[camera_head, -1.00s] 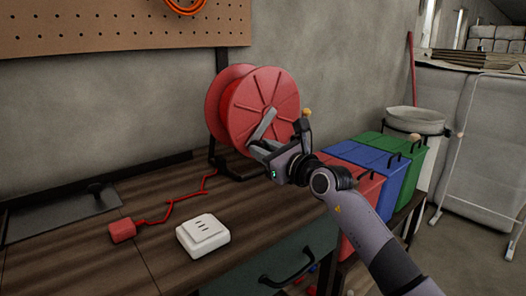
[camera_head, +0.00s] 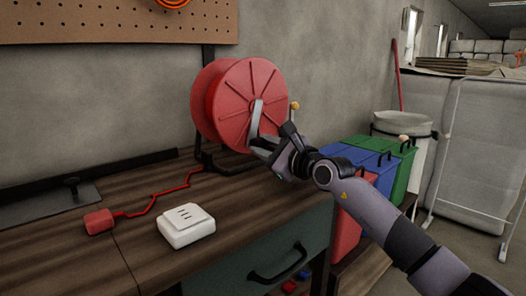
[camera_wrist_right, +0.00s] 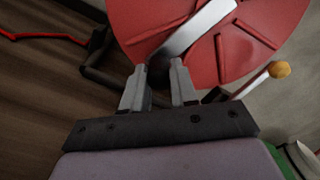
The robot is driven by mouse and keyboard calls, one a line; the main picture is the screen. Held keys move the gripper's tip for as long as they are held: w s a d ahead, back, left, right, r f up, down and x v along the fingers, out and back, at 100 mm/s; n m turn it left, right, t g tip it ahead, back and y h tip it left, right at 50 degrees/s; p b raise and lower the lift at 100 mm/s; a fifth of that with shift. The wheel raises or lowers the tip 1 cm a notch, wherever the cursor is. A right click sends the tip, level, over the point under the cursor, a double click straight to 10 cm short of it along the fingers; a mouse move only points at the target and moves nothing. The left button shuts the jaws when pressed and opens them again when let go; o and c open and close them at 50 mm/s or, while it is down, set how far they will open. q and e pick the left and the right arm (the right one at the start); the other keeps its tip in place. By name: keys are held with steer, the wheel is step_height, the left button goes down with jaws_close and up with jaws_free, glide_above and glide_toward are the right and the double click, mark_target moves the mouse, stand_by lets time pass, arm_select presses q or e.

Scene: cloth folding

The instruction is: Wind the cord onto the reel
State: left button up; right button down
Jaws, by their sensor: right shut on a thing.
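The red reel (camera_head: 250,84) stands upright in a black stand (camera_head: 237,168) at the back of the workbench. A grey crank bar (camera_head: 257,112) runs down from its hub. My right gripper (camera_head: 257,146) is shut on the lower end of the crank, low in front of the reel; the fingertips (camera_wrist_right: 164,70) sit either side of the bar (camera_wrist_right: 195,27) in the right wrist view. The red cord (camera_head: 155,201) lies slack on the bench, from the reel's foot to a red plug (camera_head: 99,221) at the left. My left gripper is not in view.
A white socket box (camera_head: 186,226) sits at the bench's front, near the cord. A round wooden knob (camera_head: 294,105) shows beside my right gripper. Blue and green bins (camera_head: 401,168) stand right of the bench. A flat dark metal plate (camera_head: 50,203) lies at the left.

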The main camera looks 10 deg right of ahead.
steer(key=shift+f, duration=0.1)
steer(key=c, duration=0.9)
jaws_free()
steer(key=shift+p+v, duration=0.7)
steer(key=shift+v, duration=2.9)
